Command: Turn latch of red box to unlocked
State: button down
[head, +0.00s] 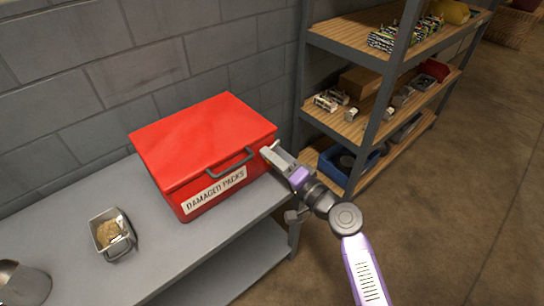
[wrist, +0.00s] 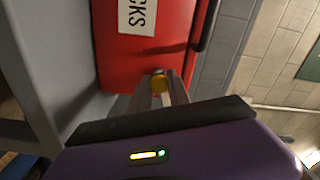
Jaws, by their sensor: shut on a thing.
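The red box (head: 200,140) stands on a grey bench with its lid down. Its front carries a white label (head: 215,188) reading "DAMAGED PACKS" and a dark grey handle (head: 230,164). My gripper (head: 268,150) is at the right end of the box's front. In the wrist view the red box (wrist: 145,60) fills the upper middle, and a round yellow latch (wrist: 159,84) sits between the fingertips of my gripper (wrist: 160,88), which is shut on it. The head view does not show the latch; my gripper hides that spot. I cannot tell which way the latch is turned.
The grey bench (head: 75,235) holds a small metal bin (head: 112,235) and a metal cup (head: 25,285) at left. A shelf unit (head: 345,120) with several items stands close to the right of my gripper. A block wall (head: 70,80) is behind; open floor (head: 470,180) lies right.

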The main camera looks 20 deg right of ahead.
jog(key=shift+m+p, duration=0.5)
jog(key=shift+m, duration=1.4)
jog(key=shift+f, duration=0.1)
jog(key=c, duration=1.2)
grip_release()
jog(key=shift+c, duration=0.2)
jog(key=v, duration=0.8)
